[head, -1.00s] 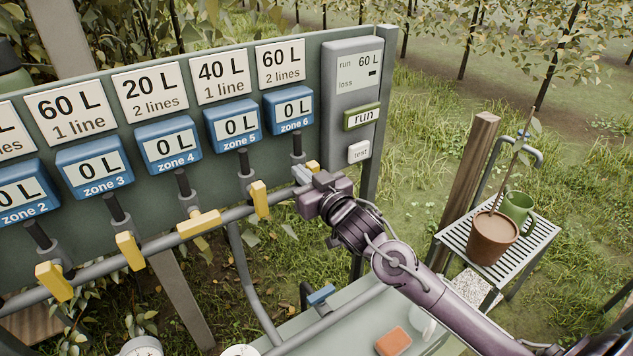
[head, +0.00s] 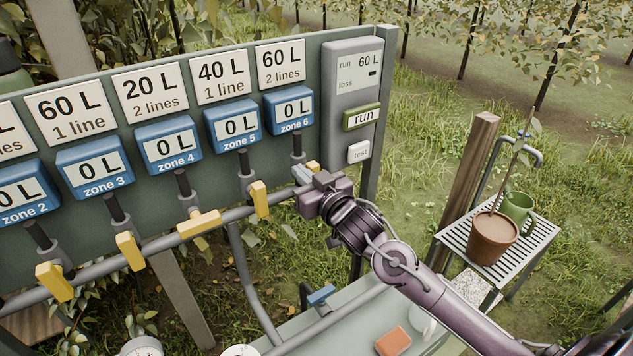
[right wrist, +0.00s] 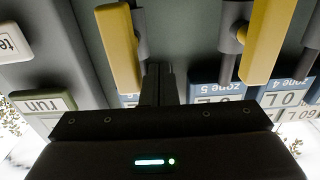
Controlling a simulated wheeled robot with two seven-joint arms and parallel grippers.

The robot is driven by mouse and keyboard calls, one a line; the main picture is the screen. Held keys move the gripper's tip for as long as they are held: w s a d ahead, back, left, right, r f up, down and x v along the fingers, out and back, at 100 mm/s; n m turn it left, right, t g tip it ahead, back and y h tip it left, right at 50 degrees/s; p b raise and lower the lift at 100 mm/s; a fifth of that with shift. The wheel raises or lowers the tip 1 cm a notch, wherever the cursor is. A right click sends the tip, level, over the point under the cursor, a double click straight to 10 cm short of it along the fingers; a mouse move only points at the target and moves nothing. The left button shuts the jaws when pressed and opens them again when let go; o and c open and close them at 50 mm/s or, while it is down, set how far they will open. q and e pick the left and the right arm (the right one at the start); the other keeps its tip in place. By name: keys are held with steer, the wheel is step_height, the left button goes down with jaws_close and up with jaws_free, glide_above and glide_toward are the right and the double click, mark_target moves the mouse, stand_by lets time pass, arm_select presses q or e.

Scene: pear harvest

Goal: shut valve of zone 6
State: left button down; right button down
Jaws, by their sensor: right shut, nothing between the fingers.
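The zone 6 valve has a yellow handle (head: 313,166), mostly hidden behind my right gripper in the head view. In the right wrist view the same handle (right wrist: 118,48) hangs as a long yellow bar. My right gripper (head: 302,175) is shut and empty at this valve. In the right wrist view its closed fingers (right wrist: 160,85) are close beside the lower end of the handle; I cannot tell whether they touch it. The zone 6 meter (head: 289,108) reads 0 L, under a 60 L, 2 lines card (head: 280,66). My left gripper is not in view.
The zone 5 handle (head: 259,200) is close to the left on the same pipe; the zone 4 handle (head: 199,223) lies along the pipe. A control box with a run button (head: 361,117) stands right of zone 6. A slatted stand (head: 455,237) holds a pot and green mug.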

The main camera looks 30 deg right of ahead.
mark_target(318, 165)
steer(key=shift+w+d+r+p, duration=0.1)
steer(key=shift+d+r+p, duration=0.35)
steer(key=shift+d+p, duration=0.1)
steer(key=shift+d, duration=0.1)
steer(key=shift+d+r+p, duration=0.25)
steer(key=shift+d+p, duration=0.15)
steer(key=shift+d, duration=0.05)
steer(key=shift+w+d, duration=0.1)
steer(key=shift+d, duration=0.25)
steer(key=shift+d+p, duration=0.3)
steer(key=shift+d, duration=0.15)
steer(key=shift+w+d+f, duration=0.1)
steer(key=shift+d, duration=0.1)
